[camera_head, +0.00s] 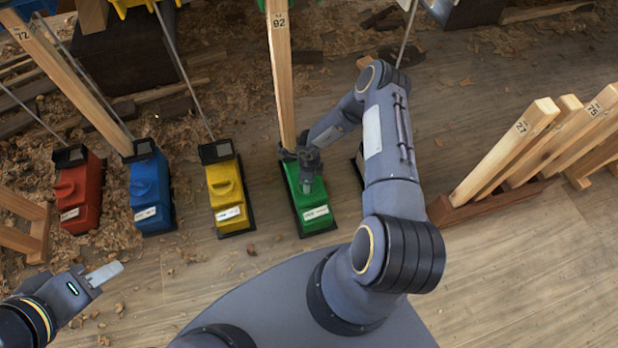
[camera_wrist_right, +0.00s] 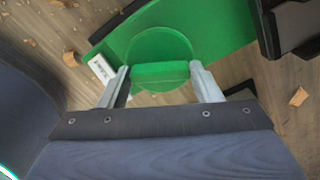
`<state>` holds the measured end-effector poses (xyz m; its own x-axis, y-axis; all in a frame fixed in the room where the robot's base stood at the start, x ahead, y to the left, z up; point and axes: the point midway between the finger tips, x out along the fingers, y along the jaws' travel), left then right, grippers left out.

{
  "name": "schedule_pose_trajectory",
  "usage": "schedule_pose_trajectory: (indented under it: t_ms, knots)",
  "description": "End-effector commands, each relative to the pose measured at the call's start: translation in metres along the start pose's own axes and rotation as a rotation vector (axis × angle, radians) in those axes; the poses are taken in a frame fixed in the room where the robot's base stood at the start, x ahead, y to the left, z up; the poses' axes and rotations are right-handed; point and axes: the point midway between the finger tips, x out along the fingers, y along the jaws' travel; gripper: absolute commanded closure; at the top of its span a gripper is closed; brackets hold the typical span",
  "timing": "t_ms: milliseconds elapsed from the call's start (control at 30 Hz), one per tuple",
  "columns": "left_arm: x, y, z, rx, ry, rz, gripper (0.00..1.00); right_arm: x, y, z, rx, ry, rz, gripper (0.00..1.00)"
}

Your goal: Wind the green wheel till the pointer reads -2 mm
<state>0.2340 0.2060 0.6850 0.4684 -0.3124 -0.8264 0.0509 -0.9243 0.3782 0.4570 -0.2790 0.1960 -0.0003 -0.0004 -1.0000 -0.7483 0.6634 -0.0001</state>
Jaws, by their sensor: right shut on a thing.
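The green unit (camera_head: 317,198) stands on the floor with a white label on its near end. My right gripper (camera_head: 308,172) reaches down onto its top and hides most of the green wheel there. In the right wrist view the green wheel (camera_wrist_right: 160,45) is a disc with a raised bar (camera_wrist_right: 160,72). The right gripper (camera_wrist_right: 163,85) has one finger at each end of that bar and is shut on it. I cannot see the pointer or read any scale. My left gripper (camera_head: 104,273) is low at the left, away from the units; its opening cannot be judged.
Red (camera_head: 78,195), blue (camera_head: 151,190) and yellow (camera_head: 228,190) units stand in a row to the left. A numbered wooden post (camera_head: 281,75) rises behind the green unit. A rack of wooden planks (camera_head: 510,150) stands at the right. The near floor is mostly clear, with some shavings.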

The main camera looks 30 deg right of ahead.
Motion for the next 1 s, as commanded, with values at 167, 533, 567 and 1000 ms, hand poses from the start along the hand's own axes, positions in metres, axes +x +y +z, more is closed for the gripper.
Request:
schedule_pose_trajectory:
  t_ms: [167, 533, 567, 1000]
  knots:
    - [-0.0002, 0.0001, -0.0001, 0.0, 0.0, 0.0, 0.64, 0.0002, 0.0003, 0.0013, 0.02, -0.004, 0.0, 0.65]
    - [-0.0002, 0.0001, -0.0001, 0.0, 0.0, 0.0, 0.64, 0.0002, 0.0002, 0.0015, 0.021, -0.004, 0.0, 0.41]
    - [-0.0002, 0.0001, -0.0001, 0.0, 0.0, 0.0, 0.64, 0.0002, 0.0003, 0.0015, 0.021, -0.004, 0.0, 0.37]
    - [-0.0016, 0.0007, -0.0008, 0.0, 0.0, 0.0, 0.64, -0.0031, -0.0002, 0.0005, 0.02, -0.001, -0.001, 0.2]
